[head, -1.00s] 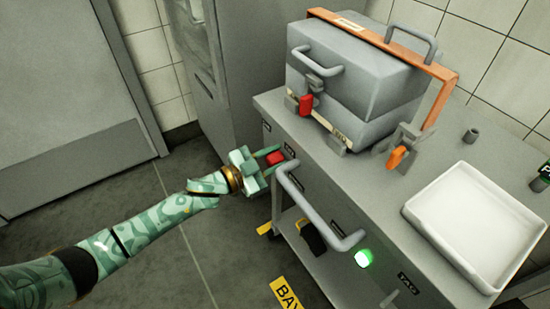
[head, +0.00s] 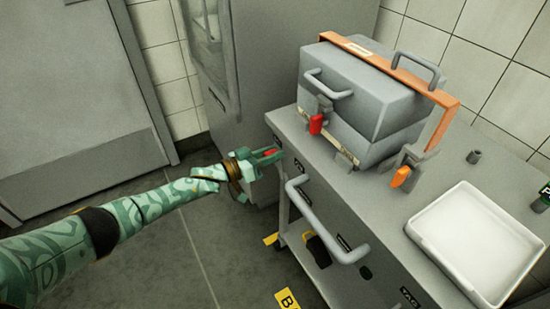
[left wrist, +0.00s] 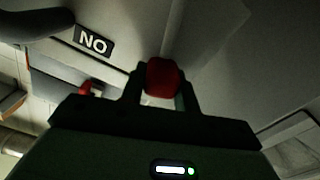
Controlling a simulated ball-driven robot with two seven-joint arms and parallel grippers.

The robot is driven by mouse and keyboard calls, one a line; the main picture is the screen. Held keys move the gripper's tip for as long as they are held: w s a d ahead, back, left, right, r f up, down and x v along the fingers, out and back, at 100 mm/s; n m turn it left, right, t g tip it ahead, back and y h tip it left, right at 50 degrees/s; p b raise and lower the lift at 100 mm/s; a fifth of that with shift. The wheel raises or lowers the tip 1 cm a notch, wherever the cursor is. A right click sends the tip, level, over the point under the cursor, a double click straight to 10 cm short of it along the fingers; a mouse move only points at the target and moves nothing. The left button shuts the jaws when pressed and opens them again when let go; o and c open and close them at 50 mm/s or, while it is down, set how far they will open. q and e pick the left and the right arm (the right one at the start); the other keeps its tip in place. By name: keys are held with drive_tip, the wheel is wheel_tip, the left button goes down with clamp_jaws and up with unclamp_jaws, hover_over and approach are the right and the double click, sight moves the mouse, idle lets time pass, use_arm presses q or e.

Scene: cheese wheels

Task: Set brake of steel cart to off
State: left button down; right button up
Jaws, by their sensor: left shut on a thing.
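The steel cart (head: 382,195) stands at the right in the head view. My left gripper (head: 272,153) is at its left end, near the front corner. It is shut on a red knob (head: 268,153), which shows as a thin red strip between the fingers. In the left wrist view the red knob (left wrist: 163,77) sits between the two dark fingertips, against the grey panel. A dark label (left wrist: 93,40) beside it reads "NO" in that view. The gripper hides the knob's mount. My right gripper is not in view.
A grey case (head: 365,95) with an orange strap and a red latch (head: 316,124) stands on the cart, beside a white tray (head: 475,245). A bar handle (head: 325,228) juts from the cart's front. A grey cabinet (head: 222,70) stands behind; floor is clear at left.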

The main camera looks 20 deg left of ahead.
use_arm(q)
drive_tip(key=shift+w+a+f+n, duration=0.3)
drive_tip(key=shift+a+f+n, duration=0.1)
drive_tip(key=shift+n, duration=0.1)
drive_tip(key=shift+w+a+b, duration=0.1)
drive_tip(key=shift+a+b, duration=0.1)
drive_tip(key=shift+b, duration=0.15)
drive_tip(key=shift+w+a+f, duration=0.1)
drive_tip(key=shift+a, duration=0.05)
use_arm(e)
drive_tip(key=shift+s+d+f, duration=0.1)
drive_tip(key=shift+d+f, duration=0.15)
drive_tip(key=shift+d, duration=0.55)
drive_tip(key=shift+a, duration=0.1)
